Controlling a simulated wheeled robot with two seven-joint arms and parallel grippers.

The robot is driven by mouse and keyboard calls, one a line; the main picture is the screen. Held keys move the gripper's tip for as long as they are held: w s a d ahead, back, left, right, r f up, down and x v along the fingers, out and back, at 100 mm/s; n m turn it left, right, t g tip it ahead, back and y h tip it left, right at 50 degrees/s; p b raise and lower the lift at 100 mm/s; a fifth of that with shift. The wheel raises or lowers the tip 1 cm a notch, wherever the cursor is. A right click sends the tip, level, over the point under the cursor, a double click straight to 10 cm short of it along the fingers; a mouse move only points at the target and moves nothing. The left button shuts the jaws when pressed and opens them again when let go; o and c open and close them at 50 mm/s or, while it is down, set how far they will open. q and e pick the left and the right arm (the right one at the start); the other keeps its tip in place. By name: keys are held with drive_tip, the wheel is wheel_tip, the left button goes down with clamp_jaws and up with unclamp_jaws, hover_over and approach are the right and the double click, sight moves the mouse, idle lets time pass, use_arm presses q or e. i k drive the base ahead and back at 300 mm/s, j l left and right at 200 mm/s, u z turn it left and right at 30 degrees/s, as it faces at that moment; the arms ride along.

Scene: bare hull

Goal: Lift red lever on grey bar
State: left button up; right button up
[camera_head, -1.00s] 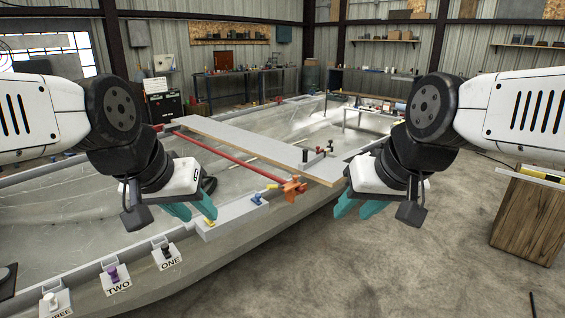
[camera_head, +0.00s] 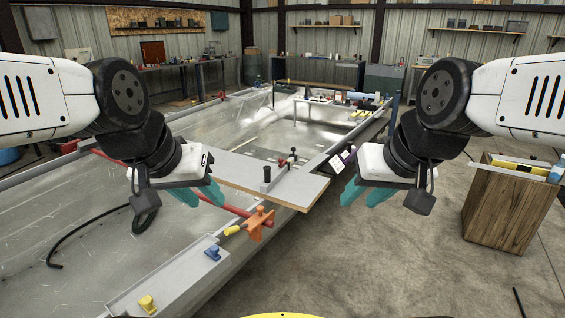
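A small red lever (camera_head: 283,163) with dark parts beside it stands on the grey board or bar (camera_head: 237,173) across the hull; its exact shape is too small to tell. A grey upright post (camera_head: 266,175) stands just in front of it. My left gripper (camera_head: 199,195) is open and empty, left of the lever and nearer to me. My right gripper (camera_head: 364,193) is open and empty, to the right of the lever beyond the hull's edge. Neither touches anything.
A red bar with an orange clamp (camera_head: 259,222) and yellow handle lies in front of the board. A grey ledge (camera_head: 185,270) carries a blue lever (camera_head: 212,252) and a yellow one (camera_head: 147,303). A wooden cabinet (camera_head: 510,205) stands right. The floor between is clear.

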sight(281, 161)
drive_tip(key=i+l+u, duration=0.2)
drive_tip(key=i+l, duration=0.9)
drive_tip(key=i, duration=0.15)
drive_tip(key=i+l+u, duration=0.2)
drive_tip(key=i+l, duration=0.9)
drive_tip(key=l, duration=0.2)
